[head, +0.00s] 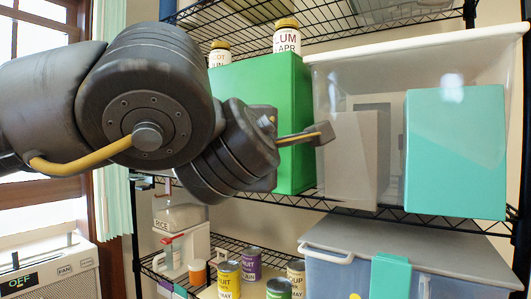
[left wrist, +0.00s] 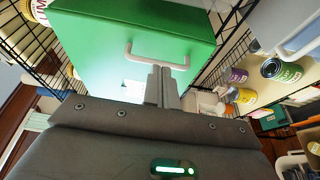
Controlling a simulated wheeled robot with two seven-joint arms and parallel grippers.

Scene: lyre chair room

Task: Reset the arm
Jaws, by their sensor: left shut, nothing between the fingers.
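My left arm comes in from the left across the head view. Its gripper (head: 318,135) is in front of the green box (head: 268,84) on the wire shelf. In the left wrist view the gripper's fingers (left wrist: 161,86) are together, with nothing held between them. The green box (left wrist: 130,25) and its pale handle (left wrist: 155,58) show just beyond the fingers there. I cannot tell whether the fingers touch the handle. My right gripper is in neither view.
A clear bin (head: 330,75) with a teal box (head: 455,150) stands right of the green box. Jars (head: 287,38) stand behind the green box. A lower shelf holds cans (head: 228,278), a rice container (head: 180,215) and a blue bin (head: 340,275). A heater (head: 50,265) is lower left.

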